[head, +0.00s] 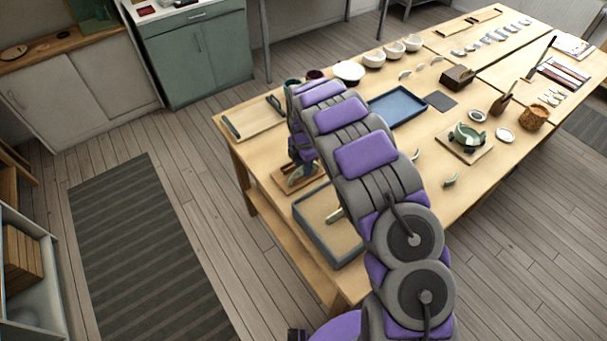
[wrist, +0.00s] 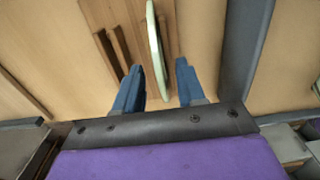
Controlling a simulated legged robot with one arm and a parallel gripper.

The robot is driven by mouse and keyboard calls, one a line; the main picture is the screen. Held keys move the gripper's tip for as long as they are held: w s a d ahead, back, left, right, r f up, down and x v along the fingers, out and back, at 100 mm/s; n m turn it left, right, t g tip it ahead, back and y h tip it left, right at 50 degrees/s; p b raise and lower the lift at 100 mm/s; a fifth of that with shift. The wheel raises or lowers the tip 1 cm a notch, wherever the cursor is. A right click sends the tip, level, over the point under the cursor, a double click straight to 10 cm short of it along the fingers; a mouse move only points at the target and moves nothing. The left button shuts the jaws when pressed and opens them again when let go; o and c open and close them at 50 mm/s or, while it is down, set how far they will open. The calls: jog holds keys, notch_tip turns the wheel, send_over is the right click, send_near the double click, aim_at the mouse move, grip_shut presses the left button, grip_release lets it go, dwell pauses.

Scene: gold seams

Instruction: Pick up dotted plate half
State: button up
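A pale green plate half (wrist: 154,45) stands on edge in the wrist view, seen nearly edge-on; no dots can be made out. It stands beside the slats of a wooden rack (wrist: 106,50). My gripper (wrist: 158,70) is open, with one blue finger on each side of the plate's near end. A gap shows between the plate and each finger. In the head view my gripper (head: 303,158) is low over the rack (head: 290,186) at the table's left end, and my arm hides part of this area.
A grey-rimmed tray (head: 316,249) lies on the table close to the rack; its rim also shows right of my gripper in the wrist view (wrist: 243,50). A blue tray (head: 398,106), bowls (head: 393,50) and a green pot (head: 467,135) stand farther along the table.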

jog(key=shift+a+f, duration=0.2)
jog(key=shift+a, duration=0.05)
jog(key=shift+d, duration=0.3)
jog(key=c, duration=0.3)
jog(key=shift+r, duration=0.1)
grip_shut()
jog(key=shift+a, duration=0.1)
